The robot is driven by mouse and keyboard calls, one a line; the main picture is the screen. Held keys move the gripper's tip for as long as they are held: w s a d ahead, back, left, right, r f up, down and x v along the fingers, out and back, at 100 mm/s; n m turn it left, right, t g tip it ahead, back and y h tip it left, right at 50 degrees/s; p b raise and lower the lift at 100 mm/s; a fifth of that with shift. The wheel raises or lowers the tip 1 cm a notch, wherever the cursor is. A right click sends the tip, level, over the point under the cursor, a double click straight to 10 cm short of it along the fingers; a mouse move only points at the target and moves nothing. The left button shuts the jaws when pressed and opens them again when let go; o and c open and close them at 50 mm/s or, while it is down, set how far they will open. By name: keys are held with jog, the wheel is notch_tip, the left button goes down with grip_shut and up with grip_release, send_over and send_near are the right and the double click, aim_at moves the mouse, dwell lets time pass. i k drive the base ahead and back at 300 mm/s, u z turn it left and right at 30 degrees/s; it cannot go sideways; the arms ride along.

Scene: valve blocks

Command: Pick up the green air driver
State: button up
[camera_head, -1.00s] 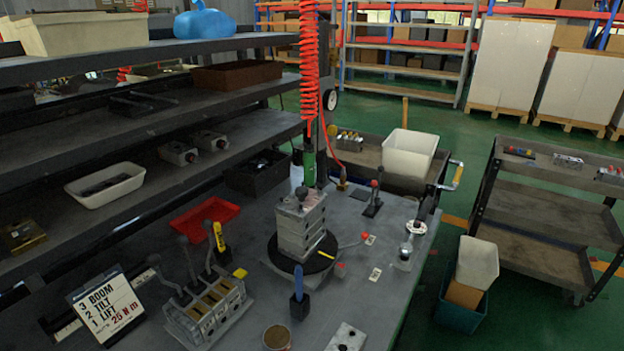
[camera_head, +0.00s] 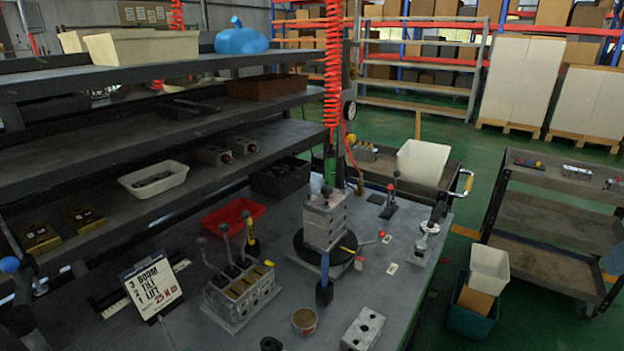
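The green air driver (camera_head: 330,165) hangs upright below the red coiled hose (camera_head: 333,75) at the back of the grey workbench (camera_head: 405,285). Its lower end is close behind the top of the stacked grey valve block (camera_head: 325,220) in this view, and I cannot tell how far apart they are. The stack stands on a round black turntable (camera_head: 345,252). My gripper is not in view, so nothing shows of its hold or its distance from the driver.
A lever valve block (camera_head: 240,290), a blue-handled tool (camera_head: 324,290), a holed block (camera_head: 362,328) and a sign card (camera_head: 153,285) stand on the bench. A red tray (camera_head: 232,216) and black bin (camera_head: 280,178) lie behind. Shelves fill the left; carts stand right.

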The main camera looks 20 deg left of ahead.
aim_at(330, 155)
jog(key=u, duration=0.2)
jog(key=i, duration=1)
jog(key=z, duration=0.05)
